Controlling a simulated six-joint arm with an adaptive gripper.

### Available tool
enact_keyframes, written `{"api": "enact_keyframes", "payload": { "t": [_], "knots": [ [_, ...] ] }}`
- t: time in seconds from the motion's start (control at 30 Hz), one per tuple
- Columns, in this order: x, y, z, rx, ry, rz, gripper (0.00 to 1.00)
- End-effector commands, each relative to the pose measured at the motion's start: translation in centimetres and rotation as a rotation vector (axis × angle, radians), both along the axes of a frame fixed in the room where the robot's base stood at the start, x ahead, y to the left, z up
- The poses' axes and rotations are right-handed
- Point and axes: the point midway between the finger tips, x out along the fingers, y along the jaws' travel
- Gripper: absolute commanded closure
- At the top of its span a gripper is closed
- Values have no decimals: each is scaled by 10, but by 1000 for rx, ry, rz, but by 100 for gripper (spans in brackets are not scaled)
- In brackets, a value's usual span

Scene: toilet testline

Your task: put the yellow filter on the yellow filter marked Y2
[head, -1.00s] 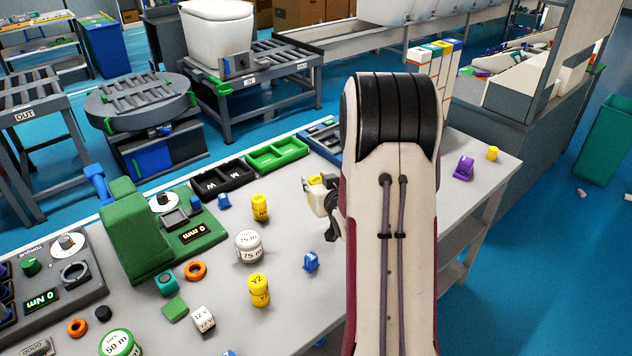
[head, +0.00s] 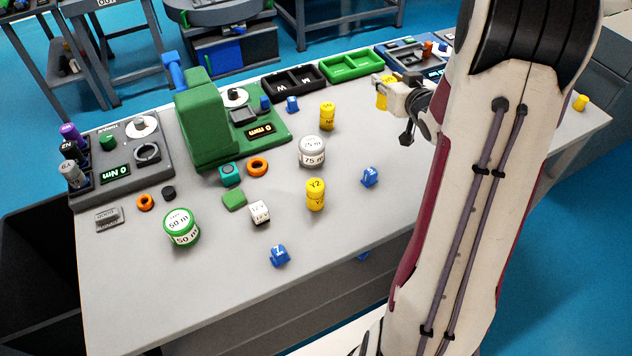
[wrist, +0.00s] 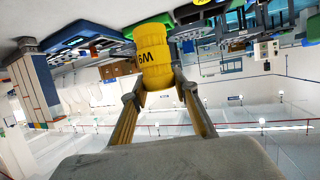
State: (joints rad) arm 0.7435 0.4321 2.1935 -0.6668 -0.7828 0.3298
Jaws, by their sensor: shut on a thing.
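My gripper (head: 385,92) is shut on a yellow filter (wrist: 153,55), held between both fingertips in the wrist view. Its dark marking appears turned and reads like 6M or W9. In the head view the held filter (head: 381,93) is partly hidden by the gripper, near the table's back, right of the green tray. The yellow filter marked Y2 (head: 315,194) stands upright on the table, in front of and left of my gripper, apart from it. Another yellow filter (head: 327,116) stands farther back, left of my gripper; its label is too small to read.
A white 75 m roll (head: 312,151) stands behind Y2. Blue pieces (head: 369,177) (head: 279,255) lie nearby, with a white block (head: 260,212) to the left. Black tray (head: 293,80) and green tray (head: 351,67) line the back. The front right of the table is mostly clear.

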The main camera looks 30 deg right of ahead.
Motion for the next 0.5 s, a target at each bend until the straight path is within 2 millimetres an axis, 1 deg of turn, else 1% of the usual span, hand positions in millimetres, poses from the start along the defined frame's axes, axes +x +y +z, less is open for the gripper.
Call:
{"api": "enact_keyframes", "payload": {
  "t": [0.03, 0.27, 0.5],
  "knots": [
    [0, 4, 6, -4, -2, 21, 94],
    [0, 30, 21, -3, -2, 132, 94],
    [-4, 63, 33, -3, -2, 268, 94]
  ]
}}
